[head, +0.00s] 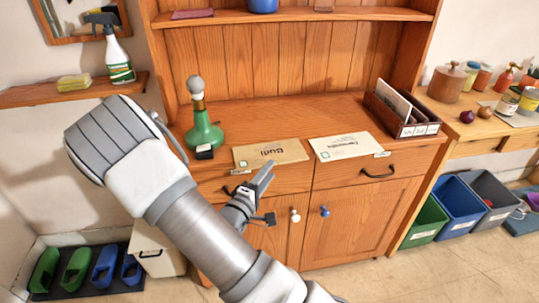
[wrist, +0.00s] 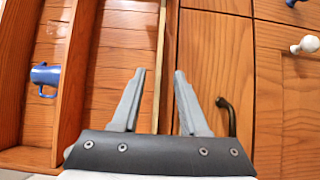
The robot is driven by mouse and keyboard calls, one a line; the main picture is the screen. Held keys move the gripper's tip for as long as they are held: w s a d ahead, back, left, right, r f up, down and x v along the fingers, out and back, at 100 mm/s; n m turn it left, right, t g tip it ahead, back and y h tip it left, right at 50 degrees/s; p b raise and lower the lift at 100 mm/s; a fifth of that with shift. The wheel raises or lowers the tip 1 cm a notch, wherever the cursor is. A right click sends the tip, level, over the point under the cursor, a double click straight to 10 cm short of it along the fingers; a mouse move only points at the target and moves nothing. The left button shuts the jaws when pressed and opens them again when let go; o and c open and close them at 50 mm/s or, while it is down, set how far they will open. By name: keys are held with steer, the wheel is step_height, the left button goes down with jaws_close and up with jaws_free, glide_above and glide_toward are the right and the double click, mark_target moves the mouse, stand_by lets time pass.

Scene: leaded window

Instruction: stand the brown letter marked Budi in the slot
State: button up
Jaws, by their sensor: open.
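The brown letter marked Budi (head: 271,153) lies flat at the front edge of the cabinet counter in the head view, its writing upside down. A dark wooden letter rack (head: 428,118) stands at the counter's right end, with small labels on its front and a pale letter in it. The label text is too small to read. My gripper (head: 268,192) is open in front of the drawer, just below the brown letter. In the wrist view its fingers (wrist: 160,73) are apart, with a thin tan strip between them; I cannot tell whether it is the letter or the counter edge.
A white letter (head: 344,146) lies right of the brown one. Dark drawer handles (head: 378,173) jut out in front. The counter behind the letters is mostly clear. Colored bins (head: 459,208) stand at right.

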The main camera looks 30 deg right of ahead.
mark_target(270, 154)
steer(key=b+x, duration=0.1)
steer(key=x, duration=0.4)
steer(key=shift+r, duration=0.1)
jaws_close()
